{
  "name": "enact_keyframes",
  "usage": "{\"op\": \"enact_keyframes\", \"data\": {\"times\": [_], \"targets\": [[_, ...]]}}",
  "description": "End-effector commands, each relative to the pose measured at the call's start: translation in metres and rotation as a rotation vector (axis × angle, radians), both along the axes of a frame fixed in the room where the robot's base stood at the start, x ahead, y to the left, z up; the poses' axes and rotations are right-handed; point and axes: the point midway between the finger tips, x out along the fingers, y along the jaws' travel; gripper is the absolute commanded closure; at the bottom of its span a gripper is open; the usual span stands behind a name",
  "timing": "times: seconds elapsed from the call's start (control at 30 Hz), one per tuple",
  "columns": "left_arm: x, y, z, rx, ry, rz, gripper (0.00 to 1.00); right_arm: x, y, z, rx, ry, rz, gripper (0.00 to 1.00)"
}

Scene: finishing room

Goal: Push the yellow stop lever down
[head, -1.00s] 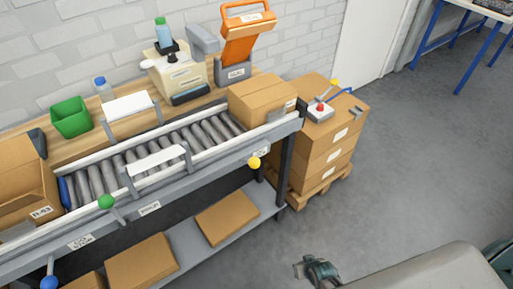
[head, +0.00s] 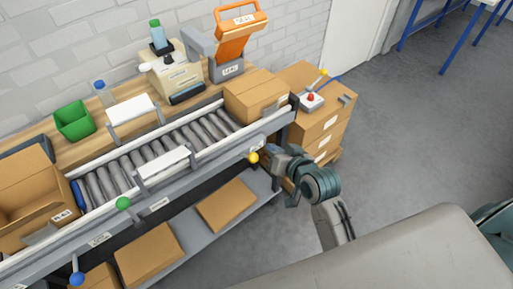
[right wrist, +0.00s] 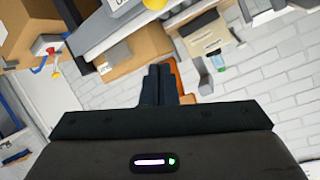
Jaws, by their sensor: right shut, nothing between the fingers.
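The yellow stop lever shows as a yellow ball knob (head: 253,157) on the front rail of the roller conveyor, near its right end. My right gripper (head: 272,153) is just right of the knob in the head view, with its fingers pointing toward it. I cannot tell whether they touch. In the right wrist view the shut, empty fingers (right wrist: 160,72) point up the picture, and the yellow knob (right wrist: 154,4) is cut off at the top edge, ahead of the fingertips. My left gripper is not in view.
Green (head: 123,203) and blue (head: 77,279) knobs stand further left on the rail. A closed carton (head: 256,95) sits at the conveyor's right end. Stacked boxes (head: 318,128) stand beyond, carrying a control box with a red button (head: 311,98). Open floor lies to the right.

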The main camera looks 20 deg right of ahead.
Motion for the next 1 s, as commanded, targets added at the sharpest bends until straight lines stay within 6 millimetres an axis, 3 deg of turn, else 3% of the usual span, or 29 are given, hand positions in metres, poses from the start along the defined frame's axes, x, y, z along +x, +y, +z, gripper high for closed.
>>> {"op": "enact_keyframes", "data": {"times": [0.37,0.83,1.0], "targets": [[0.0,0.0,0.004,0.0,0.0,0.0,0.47,0.011,0.002,-0.004,0.0,0.001,0.0,1.0],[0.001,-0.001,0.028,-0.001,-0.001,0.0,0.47,0.092,0.019,-0.04,0.0,0.003,0.0,1.0],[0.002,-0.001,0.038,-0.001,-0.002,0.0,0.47,0.071,0.026,-0.057,0.001,0.005,-0.001,1.0]]}}
